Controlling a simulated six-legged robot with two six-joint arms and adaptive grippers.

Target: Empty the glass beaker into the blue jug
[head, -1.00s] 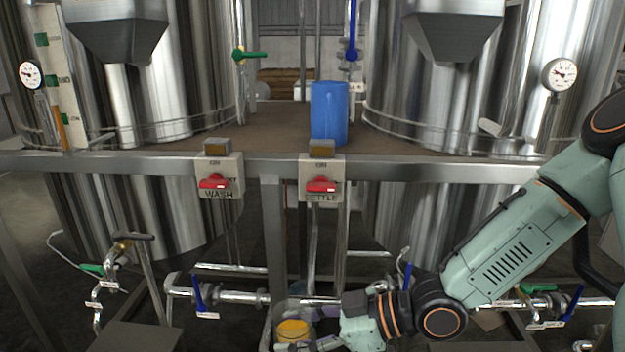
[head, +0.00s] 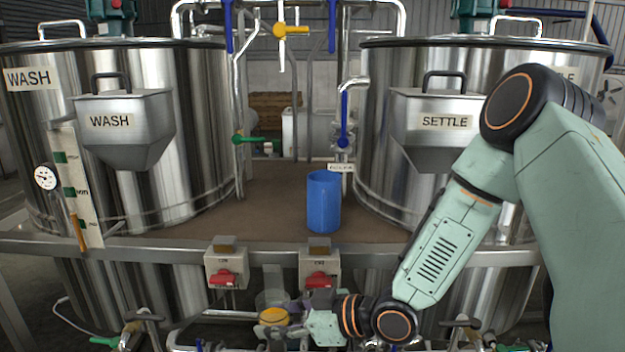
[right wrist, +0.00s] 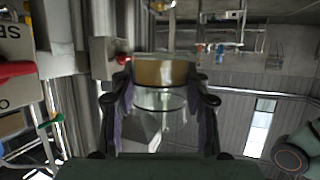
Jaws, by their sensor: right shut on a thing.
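The blue jug (head: 323,203) stands upright on the brown deck between the two tanks, near the deck's front rail. My right gripper (head: 278,309) is shut on the glass beaker (head: 270,298), in front of and below the rail, lower and to the left of the jug. The beaker is clear with a yellow-brown content. In the right wrist view the beaker (right wrist: 160,98) sits between both fingers, with the brownish band (right wrist: 160,73) at its far end. The jug's inside is hidden. My left gripper is not in view.
A metal rail (head: 150,251) with the WASH and SETTLE switch boxes, each with a red knob (head: 222,279), runs between the beaker and the jug. Steel tanks (head: 190,130) flank the deck. Blue-handled valve pipes (head: 344,120) stand behind the jug. The deck (head: 265,205) left of the jug is clear.

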